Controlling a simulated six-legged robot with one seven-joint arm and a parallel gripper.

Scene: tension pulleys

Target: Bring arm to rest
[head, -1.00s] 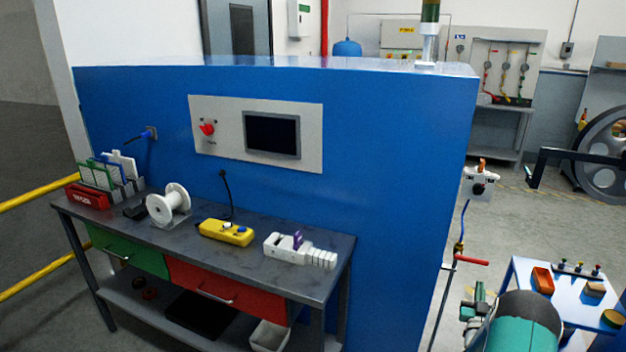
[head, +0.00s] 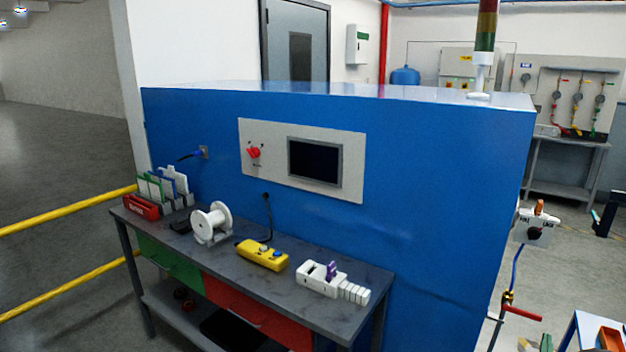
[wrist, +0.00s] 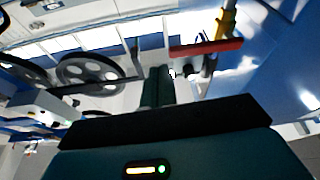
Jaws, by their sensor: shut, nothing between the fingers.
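In the wrist view my gripper (wrist: 158,88) shows as two dark green fingers side by side, shut with nothing between them. A red handle (wrist: 206,47) shows just beyond the fingertips, to their right; I cannot tell the distance. In the head view only a small green part of my arm's end (head: 545,343) shows at the bottom edge, below the red crank handle (head: 523,313). The rest of my arm is out of the head view.
A large blue machine cabinet (head: 440,180) fills the middle. A dark workbench (head: 330,320) with a white spool (head: 211,222) and yellow control box (head: 262,254) stands before it. Yellow rails (head: 70,217) run left.

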